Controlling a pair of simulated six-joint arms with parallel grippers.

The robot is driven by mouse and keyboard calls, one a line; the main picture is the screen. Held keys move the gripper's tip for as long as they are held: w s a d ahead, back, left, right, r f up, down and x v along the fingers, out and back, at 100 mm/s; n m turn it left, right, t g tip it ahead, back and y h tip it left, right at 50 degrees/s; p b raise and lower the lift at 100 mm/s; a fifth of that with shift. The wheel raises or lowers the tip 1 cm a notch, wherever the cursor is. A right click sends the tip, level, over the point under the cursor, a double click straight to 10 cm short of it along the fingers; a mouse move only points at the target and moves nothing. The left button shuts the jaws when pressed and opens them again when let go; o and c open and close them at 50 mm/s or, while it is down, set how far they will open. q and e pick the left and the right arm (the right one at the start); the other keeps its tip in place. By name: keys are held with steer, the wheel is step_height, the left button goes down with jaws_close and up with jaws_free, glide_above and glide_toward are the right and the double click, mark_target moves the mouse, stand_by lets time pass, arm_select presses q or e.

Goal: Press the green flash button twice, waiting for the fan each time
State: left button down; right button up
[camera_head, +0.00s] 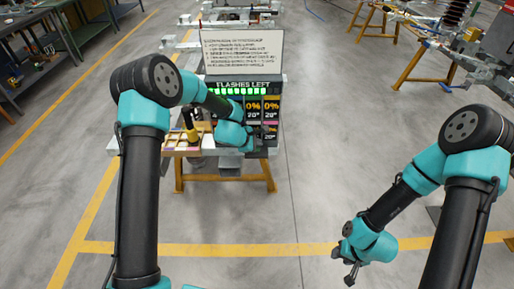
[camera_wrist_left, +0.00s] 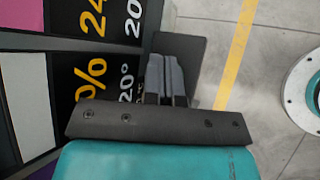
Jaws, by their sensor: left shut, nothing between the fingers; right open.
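The display panel (camera_head: 245,84) is headed "FLASHES LEFT" and shows a row of lit green segments (camera_head: 238,91). Percent and "20°" figures stand below it, and they also show close up in the left wrist view (camera_wrist_left: 92,75). My left gripper (camera_head: 264,152) is at the panel's lower edge, partly hidden by my arm. In the left wrist view its fingers (camera_wrist_left: 166,78) are together and empty, beside the panel's edge. I cannot make out the green flash button or the fan. My right gripper (camera_head: 345,263) is open and empty over the floor at the lower right.
A white instruction board (camera_head: 243,52) stands above the panel. A tray-like bench (camera_head: 181,150) with a yellow and black tool (camera_head: 190,125) is left of it, on a yellow trestle (camera_head: 222,178). The floor between my arms is clear.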

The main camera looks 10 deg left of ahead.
arm_select(q)
steer(key=shift+f, duration=0.4)
stand_by(0.5)
steer(key=shift+r, duration=1.05)
step_height(320, 180, up, 6)
stand_by(0.7)
stand_by(0.6)
